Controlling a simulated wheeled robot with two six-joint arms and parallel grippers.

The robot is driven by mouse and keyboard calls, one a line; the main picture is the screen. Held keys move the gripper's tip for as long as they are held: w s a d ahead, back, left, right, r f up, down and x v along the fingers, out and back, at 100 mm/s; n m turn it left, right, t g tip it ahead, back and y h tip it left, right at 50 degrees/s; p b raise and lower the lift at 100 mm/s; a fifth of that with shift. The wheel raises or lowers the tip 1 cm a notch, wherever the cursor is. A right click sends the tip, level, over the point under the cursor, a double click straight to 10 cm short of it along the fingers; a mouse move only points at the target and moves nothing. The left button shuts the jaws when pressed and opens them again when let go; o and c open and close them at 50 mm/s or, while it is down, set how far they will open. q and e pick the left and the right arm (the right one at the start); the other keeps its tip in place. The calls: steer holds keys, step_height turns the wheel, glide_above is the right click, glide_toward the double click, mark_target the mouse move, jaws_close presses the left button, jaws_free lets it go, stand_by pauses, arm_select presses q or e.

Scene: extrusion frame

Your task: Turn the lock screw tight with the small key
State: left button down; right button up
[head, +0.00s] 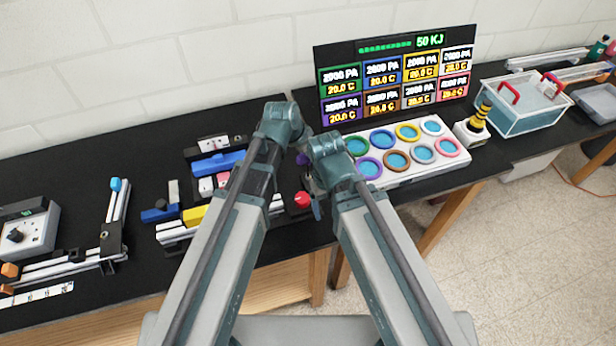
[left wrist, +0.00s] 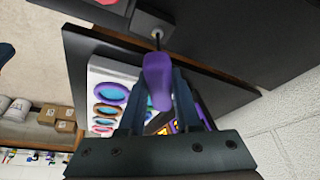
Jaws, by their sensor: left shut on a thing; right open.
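My left gripper (left wrist: 172,95) is shut on the small key, held by its purple handle (left wrist: 157,78). The key's thin dark shaft points at a dark block (left wrist: 150,22) in the left wrist view, its tip at or very near the block. In the head view a bit of the purple handle (head: 302,160) shows between my arms; the left gripper is mostly hidden there. My right gripper (head: 316,198) is open, pointing down beside a red knob (head: 302,200).
Extrusion rails with coloured blocks (head: 217,163) lie left of my arms. More rails (head: 105,240) and a grey control box (head: 30,230) are farther left. A white tray of coloured rings (head: 405,152), a display board (head: 395,75) and a clear tank (head: 522,105) stand to the right.

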arm_select(q)
steer(key=shift+m+g, duration=0.3)
steer(key=shift+m, duration=0.4)
steer(key=shift+m+h, duration=0.3)
steer(key=shift+m, duration=0.5)
steer(key=shift+m+g, duration=0.4)
steer(key=shift+m, duration=0.3)
steer(key=shift+m+g+h, duration=0.3)
steer(key=shift+m, duration=0.5)
